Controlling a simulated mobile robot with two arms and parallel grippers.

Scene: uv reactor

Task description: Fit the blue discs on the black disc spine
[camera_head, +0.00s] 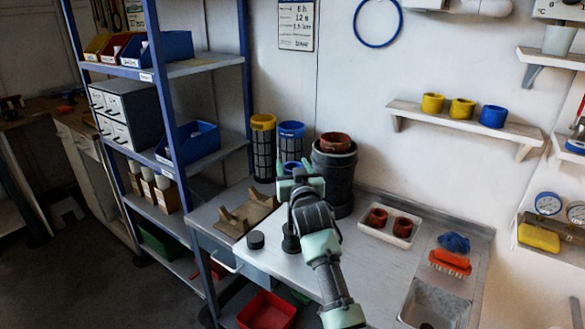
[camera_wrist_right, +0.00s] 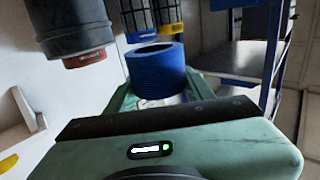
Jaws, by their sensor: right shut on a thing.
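My right gripper (camera_head: 297,176) is shut on the blue discs (camera_wrist_right: 157,72), a ribbed blue ring-shaped stack seen between the fingers in the wrist view. In the head view only a small blue part of them (camera_head: 291,166) shows behind the gripper. Two dark mesh cylinders stand behind, one with a yellow top (camera_head: 262,150) and one with a blue top (camera_head: 291,148). I cannot tell for sure whether one of these is the black disc spine. They also show in the wrist view, beyond the discs. My left gripper is not in view.
A large dark housing (camera_head: 333,180) with a red-brown ring on top stands right of the gripper. A wooden cradle (camera_head: 243,213) and a black puck (camera_head: 256,240) lie on the left. A white tray (camera_head: 391,226) holds two red-brown rings. The front middle of the worktop (camera_head: 380,265) is clear.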

